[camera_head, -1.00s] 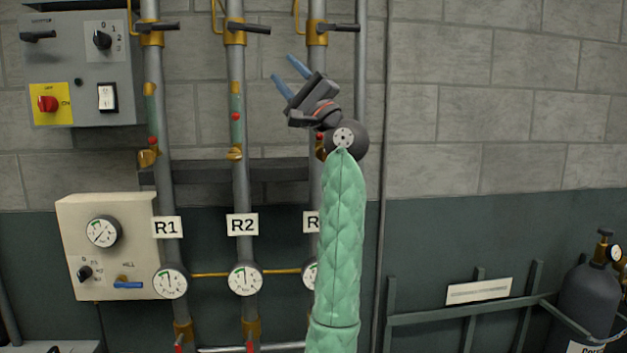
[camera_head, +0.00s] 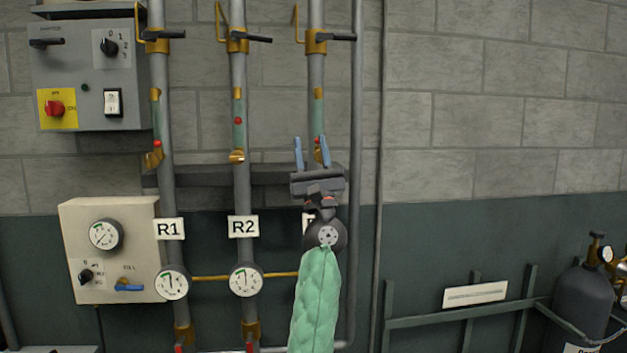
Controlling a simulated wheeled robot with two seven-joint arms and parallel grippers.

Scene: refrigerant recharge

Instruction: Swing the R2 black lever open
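The R2 pipe (camera_head: 241,185) is the middle of three upright grey pipes and carries a white R2 label (camera_head: 243,227). Its black lever (camera_head: 255,38) sticks out sideways to the right from a brass valve (camera_head: 237,42) near the top of the view.
Similar black levers sit on the R1 pipe (camera_head: 166,35) and the third pipe (camera_head: 337,37). Gauges and a thin brass line (camera_head: 210,277) run across the pipes lower down. Control boxes (camera_head: 85,75) are at left. A gas cylinder (camera_head: 585,300) stands at right.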

